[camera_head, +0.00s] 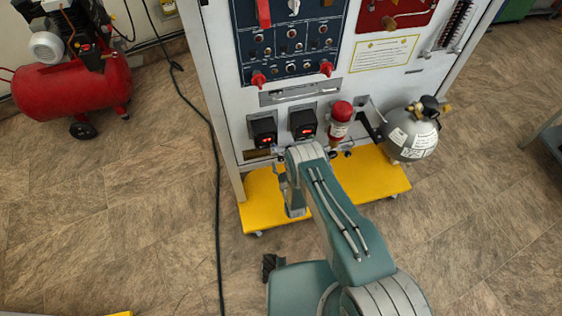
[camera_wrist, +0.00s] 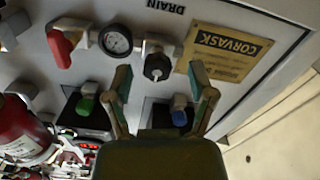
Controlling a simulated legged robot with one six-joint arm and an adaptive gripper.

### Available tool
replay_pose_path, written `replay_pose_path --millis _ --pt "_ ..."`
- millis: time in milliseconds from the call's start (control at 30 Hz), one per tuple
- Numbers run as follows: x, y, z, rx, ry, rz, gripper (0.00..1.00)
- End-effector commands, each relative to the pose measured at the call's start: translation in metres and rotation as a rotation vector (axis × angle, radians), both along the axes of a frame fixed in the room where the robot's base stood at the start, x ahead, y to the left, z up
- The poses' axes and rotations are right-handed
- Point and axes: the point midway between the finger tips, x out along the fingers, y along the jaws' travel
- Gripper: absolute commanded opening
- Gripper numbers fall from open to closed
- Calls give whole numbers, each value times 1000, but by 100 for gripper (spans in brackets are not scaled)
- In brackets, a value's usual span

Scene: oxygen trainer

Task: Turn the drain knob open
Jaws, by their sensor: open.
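The wrist view looks at the lower panel upside down, with the word DRAIN at its top edge. Nearest that label is a drain knob (camera_wrist: 156,66), a dark round end on a silver fitting. Its exact setting cannot be told. My gripper (camera_wrist: 160,68) is open and empty, its two fingers spread to the left and right of this knob in the picture. Whether they touch it is unclear. In the head view my arm reaches down to the cabinet's lower front and hides the drain area and the gripper's jaws.
Beside the knob are a pressure gauge (camera_wrist: 115,40), a red handle (camera_wrist: 62,47) and a yellow CORVASK plate (camera_wrist: 225,52). Green (camera_wrist: 86,107) and blue (camera_wrist: 180,111) knobs lie close to the fingers. A red compressor (camera_head: 75,85) stands left; a grey tank (camera_head: 410,135) sits right.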

Motion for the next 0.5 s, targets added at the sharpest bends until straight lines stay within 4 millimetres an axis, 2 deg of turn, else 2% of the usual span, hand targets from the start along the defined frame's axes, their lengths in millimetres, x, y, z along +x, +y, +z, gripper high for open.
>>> replay_pose_path --millis 133,367,400,467,500 --pt "7 1 0 1 1 0 71" --pt "8 2 0 1 1 0 71" --pt "8 2 0 0 1 0 54" --pt "8 2 0 0 1 0 27" --pt "7 2 0 0 1 0 9"
